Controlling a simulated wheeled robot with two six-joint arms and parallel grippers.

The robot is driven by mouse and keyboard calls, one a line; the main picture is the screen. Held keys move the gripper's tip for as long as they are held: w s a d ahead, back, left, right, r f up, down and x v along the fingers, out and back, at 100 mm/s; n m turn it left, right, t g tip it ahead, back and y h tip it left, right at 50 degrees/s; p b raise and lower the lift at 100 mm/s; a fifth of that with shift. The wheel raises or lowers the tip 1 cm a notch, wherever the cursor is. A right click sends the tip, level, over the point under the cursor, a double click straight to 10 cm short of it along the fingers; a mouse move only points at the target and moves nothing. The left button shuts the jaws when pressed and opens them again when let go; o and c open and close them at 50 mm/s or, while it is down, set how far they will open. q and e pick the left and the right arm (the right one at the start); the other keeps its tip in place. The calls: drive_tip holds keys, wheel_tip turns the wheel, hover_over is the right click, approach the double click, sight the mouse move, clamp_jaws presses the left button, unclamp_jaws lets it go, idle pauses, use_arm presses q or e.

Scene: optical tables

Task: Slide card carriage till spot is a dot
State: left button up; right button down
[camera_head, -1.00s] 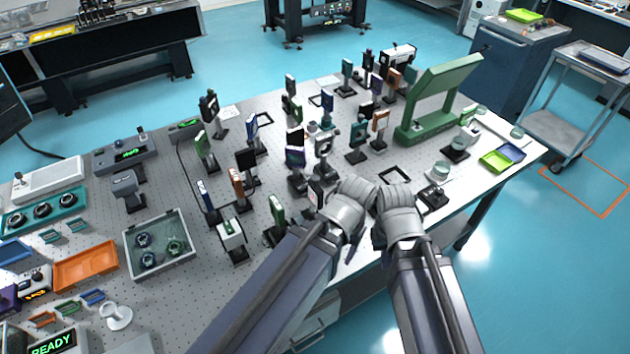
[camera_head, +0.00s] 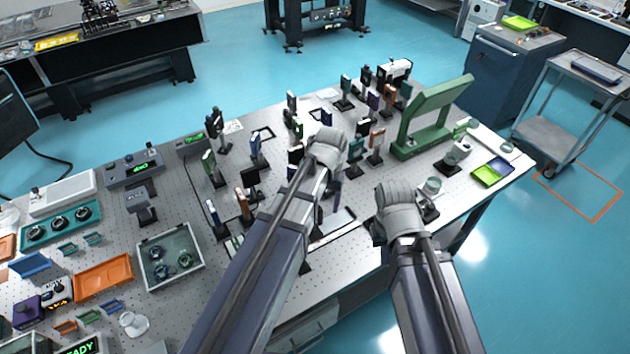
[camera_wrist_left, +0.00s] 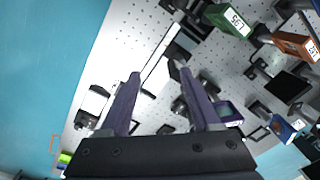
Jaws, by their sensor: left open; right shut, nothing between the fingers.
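My left gripper (camera_head: 327,150) reaches over the optics in the head view, its fingertips mostly hidden by its own wrist. In the left wrist view the open left gripper (camera_wrist_left: 160,80) has nothing between its fingers. A narrow pale and dark rail (camera_wrist_left: 160,62) runs diagonally just beyond the fingertips. A small dark block (camera_wrist_left: 179,48) sits at its upper end; I cannot tell whether it is the card carriage. The rail also shows below the left wrist in the head view (camera_head: 335,222). My right gripper (camera_head: 395,203) is shut and empty at the table's front edge. I cannot make out the light spot.
Several posted optics crowd the perforated table, including a green labelled one (camera_wrist_left: 228,19) and an orange one (camera_wrist_left: 296,45). A large green frame (camera_head: 432,115) stands at the back right. A glass-lidded box (camera_head: 168,258) and an orange tray (camera_head: 103,274) lie at left.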

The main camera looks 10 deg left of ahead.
use_arm(q)
drive_tip(key=shift+n, duration=0.5)
drive_tip(key=w+a+r+p, duration=0.1)
drive_tip(key=w+a+r, duration=0.1)
drive_tip(key=w+a+r+p, duration=0.1)
drive_tip(key=w+r, duration=0.1)
drive_tip(key=shift+w+a+r+p, duration=0.1)
drive_tip(key=shift+w+a+p, duration=0.2)
drive_tip(key=shift+w+a, duration=0.2)
drive_tip(key=shift+a, duration=0.15)
use_arm(e)
wheel_tip(320, 180, up, 4)
drive_tip(key=shift+r, duration=0.1)
use_arm(q)
wheel_tip(320, 180, down, 8)
drive_tip(key=b, duration=0.8)
drive_tip(key=shift+r, duration=0.1)
use_arm(e)
wheel_tip(320, 180, down, 8)
use_arm(q)
drive_tip(key=shift+c, duration=0.4)
use_arm(e)
drive_tip(key=shift+r, duration=0.15)
use_arm(q)
clamp_jaws()
